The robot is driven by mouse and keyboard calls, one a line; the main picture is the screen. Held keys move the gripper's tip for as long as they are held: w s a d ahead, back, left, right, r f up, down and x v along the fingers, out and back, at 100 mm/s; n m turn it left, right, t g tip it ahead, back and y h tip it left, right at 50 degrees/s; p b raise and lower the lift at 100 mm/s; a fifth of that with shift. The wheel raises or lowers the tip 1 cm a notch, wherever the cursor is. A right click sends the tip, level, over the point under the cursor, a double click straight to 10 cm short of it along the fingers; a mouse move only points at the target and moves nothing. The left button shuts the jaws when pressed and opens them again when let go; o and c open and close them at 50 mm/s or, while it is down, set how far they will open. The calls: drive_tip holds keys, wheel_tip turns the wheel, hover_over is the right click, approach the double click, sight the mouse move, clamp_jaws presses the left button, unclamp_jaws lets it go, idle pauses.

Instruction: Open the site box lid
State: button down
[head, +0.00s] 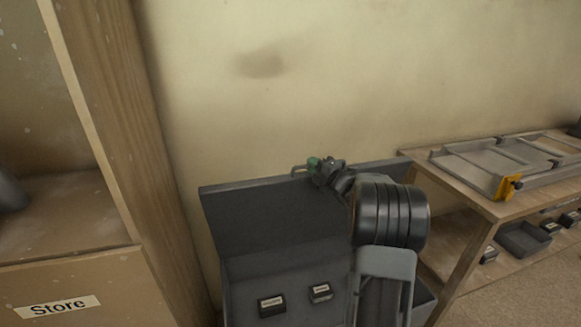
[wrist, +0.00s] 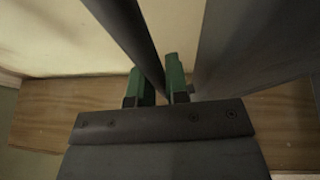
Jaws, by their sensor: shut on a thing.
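The dark grey site box (head: 235,300) stands against the wall, with its lid (head: 250,215) raised to about upright at the back. The inside of the box is open to view. My gripper (head: 318,165) is at the lid's top edge, its green fingers by a thin grey handle (head: 297,170). In the wrist view my gripper (wrist: 157,88) has its green fingers on both sides of a dark bar (wrist: 130,35), shut on it. My arm hides the right part of the box and lid.
Two small black labelled boxes (head: 272,305) lie inside the site box. A wooden cabinet marked Store (head: 130,130) stands close on the left. A wooden bench (head: 480,200) on the right bears a grey metal frame with a yellow clamp (head: 508,187). Bins stand on its lower shelf.

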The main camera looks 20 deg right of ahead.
drive_tip(key=shift+s+f, duration=0.1)
drive_tip(key=shift+s, duration=0.2)
drive_tip(key=c, duration=1.1)
unclamp_jaws()
drive_tip(key=shift+w, duration=0.1)
drive_tip(key=v, duration=1.4)
drive_tip(key=shift+p, duration=0.3)
drive_tip(key=shift+a, duration=0.1)
